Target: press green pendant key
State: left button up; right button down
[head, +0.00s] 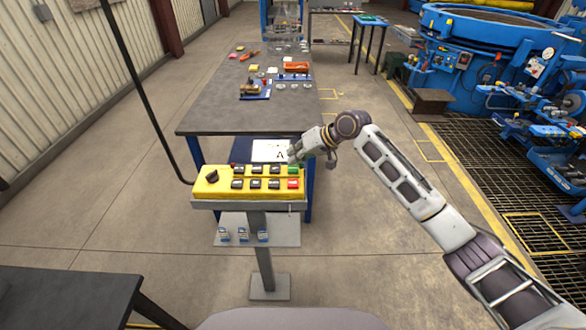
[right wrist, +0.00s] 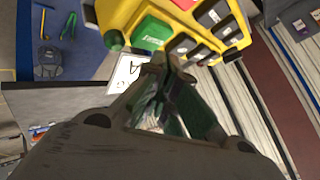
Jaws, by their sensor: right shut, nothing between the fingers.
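The yellow pendant box (head: 222,190) stands on a post and carries two rows of keys and a black knob. The green key (head: 294,168) is at the right end of the upper row, with a red key (head: 293,184) below it. My right gripper (head: 296,155) is shut and empty, just beyond the green key at the pendant's far right corner. In the right wrist view, the green key (right wrist: 152,31) lies just past my closed fingertips (right wrist: 166,66); I cannot tell whether they touch. My left gripper is not in view.
A grey table (head: 215,118) with tools and parts is behind the pendant. A white sheet marked A (head: 268,150) lies beyond the box. A black cable (head: 140,95) comes down to the box's left. A small shelf (head: 285,232) sits below. Floor to the left is clear.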

aim_at(294, 166)
jog(key=shift+f+p, duration=0.3)
jog(key=shift+p, duration=0.05)
dwell(0.7)
jog(key=shift+f, duration=0.65)
dwell(1.5)
jog(key=shift+r, duration=0.1)
jog(key=shift+r+p, duration=0.85)
jog(key=shift+p, duration=0.4)
jog(key=shift+r+p, duration=2.55)
jog(key=shift+f, duration=0.1)
